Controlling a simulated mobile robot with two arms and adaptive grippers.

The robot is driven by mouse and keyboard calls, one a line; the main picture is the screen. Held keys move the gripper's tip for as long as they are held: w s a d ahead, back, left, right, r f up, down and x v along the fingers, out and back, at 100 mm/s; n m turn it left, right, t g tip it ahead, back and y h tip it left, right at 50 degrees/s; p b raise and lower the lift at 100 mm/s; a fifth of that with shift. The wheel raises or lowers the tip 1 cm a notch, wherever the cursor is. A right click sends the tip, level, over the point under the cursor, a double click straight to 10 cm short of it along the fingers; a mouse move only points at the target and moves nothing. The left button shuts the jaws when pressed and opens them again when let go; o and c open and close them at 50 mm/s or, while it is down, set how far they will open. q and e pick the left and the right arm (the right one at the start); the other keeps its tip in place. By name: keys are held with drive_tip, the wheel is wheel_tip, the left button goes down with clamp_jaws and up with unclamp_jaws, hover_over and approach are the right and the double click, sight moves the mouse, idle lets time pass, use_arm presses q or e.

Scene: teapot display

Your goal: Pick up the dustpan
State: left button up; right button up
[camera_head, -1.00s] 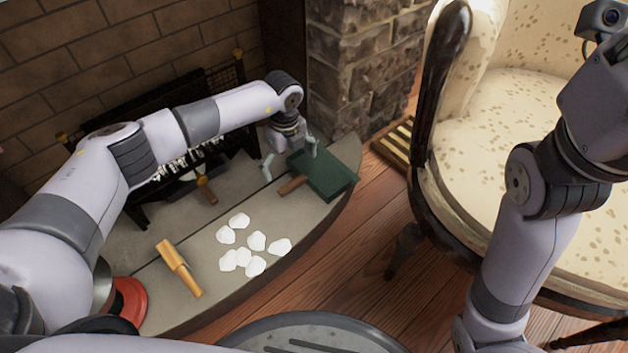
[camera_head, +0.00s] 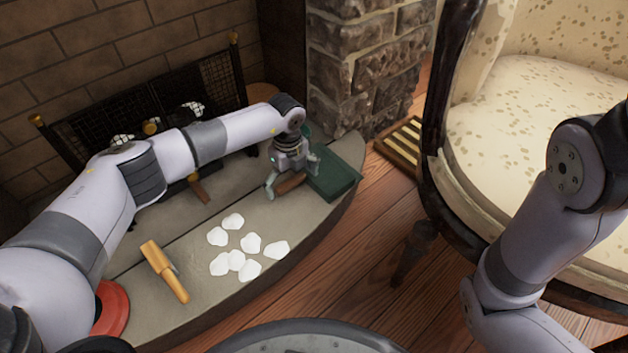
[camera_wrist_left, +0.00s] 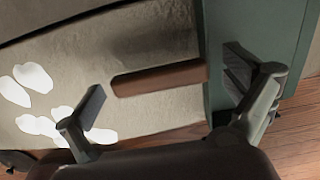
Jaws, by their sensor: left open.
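The dustpan is a dark green pan (camera_head: 337,182) with a brown wooden handle (camera_head: 290,183), lying on the right part of the stone hearth. My left gripper (camera_head: 291,184) is open over the handle, with one finger on each side in the head view. In the left wrist view the brown handle (camera_wrist_left: 160,77) lies crosswise ahead of the spread fingers (camera_wrist_left: 170,105), and the green pan (camera_wrist_left: 245,30) is at the right. The handle is not gripped. My right arm shows at the right, but its gripper is out of view.
Several white pieces (camera_head: 237,261) lie on the stone hearth (camera_head: 205,312). A wooden-handled tool (camera_head: 163,271) and a red round object (camera_head: 111,308) lie to the left. A fire screen (camera_head: 215,90) stands behind. A cream armchair (camera_head: 520,110) stands at the right.

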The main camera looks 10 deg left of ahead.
use_arm(q)
drive_tip(key=c, duration=1.7)
drive_tip(key=shift+c, duration=0.4)
